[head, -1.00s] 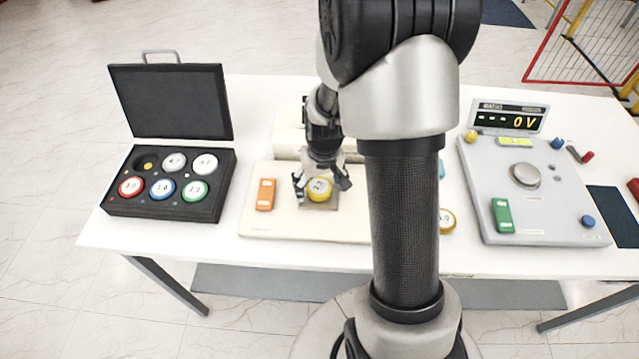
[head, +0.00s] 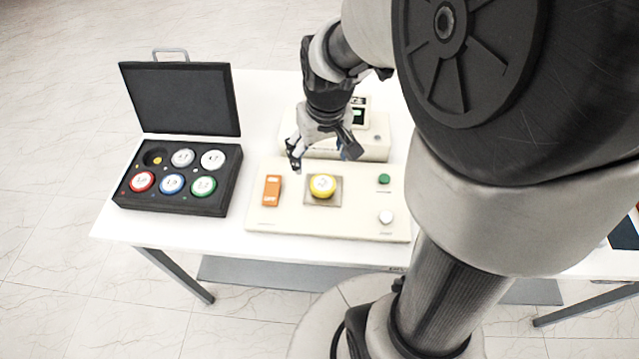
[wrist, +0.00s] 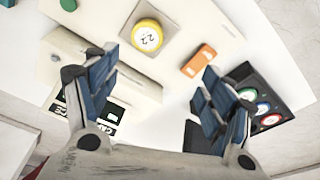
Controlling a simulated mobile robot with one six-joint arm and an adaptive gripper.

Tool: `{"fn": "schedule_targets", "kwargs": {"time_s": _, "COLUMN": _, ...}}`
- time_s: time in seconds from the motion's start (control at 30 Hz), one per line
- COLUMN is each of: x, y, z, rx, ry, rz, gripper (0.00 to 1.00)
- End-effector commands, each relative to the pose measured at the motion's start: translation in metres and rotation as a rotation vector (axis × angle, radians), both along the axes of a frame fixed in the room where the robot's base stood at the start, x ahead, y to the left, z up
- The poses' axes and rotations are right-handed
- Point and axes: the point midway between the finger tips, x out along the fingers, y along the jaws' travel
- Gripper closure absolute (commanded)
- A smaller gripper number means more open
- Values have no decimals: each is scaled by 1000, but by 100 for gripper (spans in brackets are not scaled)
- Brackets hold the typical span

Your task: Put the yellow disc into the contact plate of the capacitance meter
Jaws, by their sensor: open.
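The yellow disc (head: 322,185), with a white labelled top, sits on the square grey contact plate (head: 337,200) of the cream meter (head: 275,224). In the wrist view the yellow disc (wrist: 147,35) is on the plate (wrist: 128,57), ahead of the fingers and apart from them. My gripper (head: 323,152) is open and empty, above and behind the disc. In the wrist view my gripper (wrist: 150,95) has its two blue-padded fingers spread wide with nothing between them.
An orange switch (head: 271,190) is left of the plate. A green button (head: 383,179) and a white button (head: 385,217) are to its right. An open black case (head: 226,190) with several coloured discs stands at left. A display box (head: 372,147) is behind the meter.

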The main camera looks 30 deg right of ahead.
Motion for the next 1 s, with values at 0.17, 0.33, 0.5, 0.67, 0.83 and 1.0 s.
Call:
{"fn": "schedule_targets", "kwargs": {"time_s": 0.17, "x": -51, "y": 45, "z": 62, "rx": -15, "ry": -88, "rz": 67, "gripper": 24}}
{"fn": "schedule_targets", "kwargs": {"time_s": 0.33, "x": -105, "y": 73, "z": 92, "rx": -18, "ry": -154, "rz": 120, "gripper": 24}}
{"fn": "schedule_targets", "kwargs": {"time_s": 0.5, "x": -142, "y": 87, "z": 100, "rx": -17, "ry": -196, "rz": 151, "gripper": 24}}
{"fn": "schedule_targets", "kwargs": {"time_s": 0.67, "x": -154, "y": 90, "z": 101, "rx": -16, "ry": -209, "rz": 160, "gripper": 24}}
{"fn": "schedule_targets", "kwargs": {"time_s": 0.83, "x": -155, "y": 91, "z": 101, "rx": -16, "ry": -208, "rz": 160, "gripper": 24}}
{"fn": "schedule_targets", "kwargs": {"time_s": 1.0, "x": -155, "y": 90, "z": 95, "rx": -16, "ry": -209, "rz": 160, "gripper": 24}}
